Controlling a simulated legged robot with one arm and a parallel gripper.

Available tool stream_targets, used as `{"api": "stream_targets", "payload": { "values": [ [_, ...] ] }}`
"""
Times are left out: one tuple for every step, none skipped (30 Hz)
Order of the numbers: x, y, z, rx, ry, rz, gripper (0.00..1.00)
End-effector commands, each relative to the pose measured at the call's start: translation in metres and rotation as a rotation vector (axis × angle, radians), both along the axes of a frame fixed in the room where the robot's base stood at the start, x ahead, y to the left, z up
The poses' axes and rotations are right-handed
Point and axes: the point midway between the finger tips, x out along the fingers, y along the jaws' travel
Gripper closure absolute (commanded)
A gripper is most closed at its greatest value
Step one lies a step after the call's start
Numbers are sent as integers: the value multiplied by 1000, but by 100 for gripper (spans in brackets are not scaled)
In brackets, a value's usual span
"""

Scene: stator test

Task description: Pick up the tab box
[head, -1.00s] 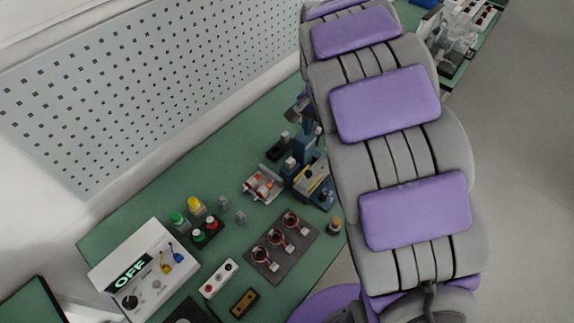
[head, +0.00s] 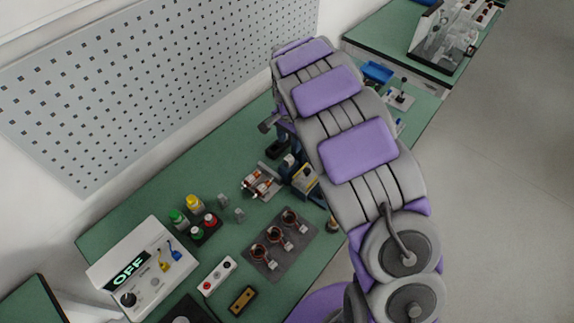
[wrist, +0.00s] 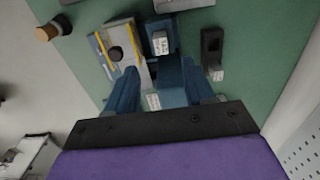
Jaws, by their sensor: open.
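My gripper (wrist: 162,80) is open in the wrist view, its two blue fingers pointing at the green bench with a gap between them. Several labelled items lie there: a blue block (wrist: 160,40) straight ahead, a narrow black box (wrist: 212,45) to the right, and a grey fixture with yellow edges (wrist: 118,45) to the left. A white label shows low between the fingers. I cannot tell which item is the tab box. In the head view my arm hides most of the gripper, with the black item (head: 278,149) and grey-yellow fixture (head: 304,180) close by.
A dark mat with copper-coil parts (head: 281,262), an orange-and-grey fixture (head: 262,180), coloured-cap bottles (head: 194,202) and a control box reading OFF (head: 142,272) stand on the bench (head: 150,190). A perforated panel (head: 150,90) rises behind. Another bench holds equipment (head: 445,40) at the upper right.

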Motion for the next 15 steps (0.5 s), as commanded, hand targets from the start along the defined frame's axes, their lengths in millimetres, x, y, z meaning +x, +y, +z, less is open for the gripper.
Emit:
{"api": "stream_targets", "payload": {
  "values": [
    [-1,-1,-12,0,3,0,47],
    [0,-1,-18,-1,2,0,47],
    [0,0,-26,-1,2,1,47],
    [-1,0,-31,-2,3,1,47],
    [0,1,-36,-2,2,1,47],
    [0,2,-41,-3,1,1,47],
    [0,2,-44,-4,0,1,47],
    [0,3,-46,-4,-1,1,47],
    [0,4,-48,-4,-2,1,47],
    [0,4,-49,-4,-2,1,47],
    [0,4,-50,-4,-3,1,47],
    [1,5,-52,-4,-3,1,47],
    [1,5,-54,-4,-3,1,47],
    [1,5,-57,-4,-3,1,47],
    [1,6,-62,-3,-3,0,47]
  ]
}}
